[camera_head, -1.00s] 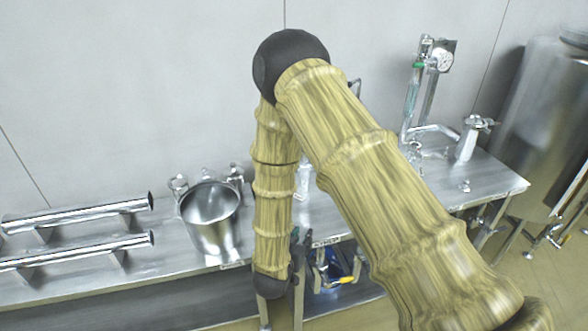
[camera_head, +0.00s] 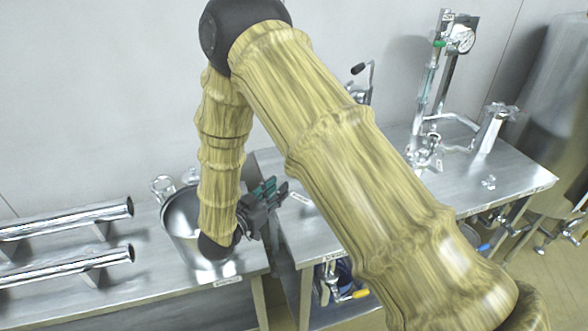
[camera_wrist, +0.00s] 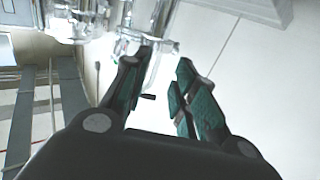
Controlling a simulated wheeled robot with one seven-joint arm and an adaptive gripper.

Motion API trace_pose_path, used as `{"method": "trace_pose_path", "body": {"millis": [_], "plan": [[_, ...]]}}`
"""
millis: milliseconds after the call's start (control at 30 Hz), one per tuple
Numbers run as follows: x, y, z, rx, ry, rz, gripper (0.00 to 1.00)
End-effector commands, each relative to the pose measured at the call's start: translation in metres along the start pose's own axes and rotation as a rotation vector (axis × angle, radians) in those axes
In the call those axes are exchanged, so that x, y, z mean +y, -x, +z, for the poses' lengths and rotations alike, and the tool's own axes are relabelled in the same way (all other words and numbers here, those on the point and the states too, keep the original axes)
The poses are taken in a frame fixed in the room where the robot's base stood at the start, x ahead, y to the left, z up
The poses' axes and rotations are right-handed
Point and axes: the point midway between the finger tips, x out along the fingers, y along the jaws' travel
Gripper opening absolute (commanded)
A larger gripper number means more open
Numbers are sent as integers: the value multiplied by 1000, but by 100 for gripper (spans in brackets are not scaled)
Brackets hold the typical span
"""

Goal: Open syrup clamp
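I cannot tell for sure which fitting is the syrup clamp. A metal fitting with a black-tipped lever (camera_head: 364,82) stands at the back, partly hidden behind my arm in the head view. A shiny pipe fitting (camera_head: 425,152) with a clamp-like part stands on the right table. My gripper (camera_head: 274,188) is over the gap between the two tables, pointing right. In the wrist view, my gripper (camera_wrist: 164,62) has its fingers apart with nothing between them. Shiny metal fittings (camera_wrist: 145,38) appear beyond the fingertips, with a small dark handle end (camera_wrist: 147,97) between the fingers.
A metal bucket (camera_head: 180,218) stands on the left table, partly hidden by my forearm. Two metal pipes (camera_head: 65,222) lie on supports at left. A gauge (camera_head: 463,39) on a post and a steel tank (camera_head: 552,105) are at right.

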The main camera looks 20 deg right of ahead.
Motion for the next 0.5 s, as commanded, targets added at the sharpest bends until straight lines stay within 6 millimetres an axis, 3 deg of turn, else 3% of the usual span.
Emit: {"method": "trace_pose_path", "body": {"millis": [167, 500], "plan": [[2, -15, -4, 2, -1, 7, 28], [2, -69, -3, 1, 0, 6, 28]]}}
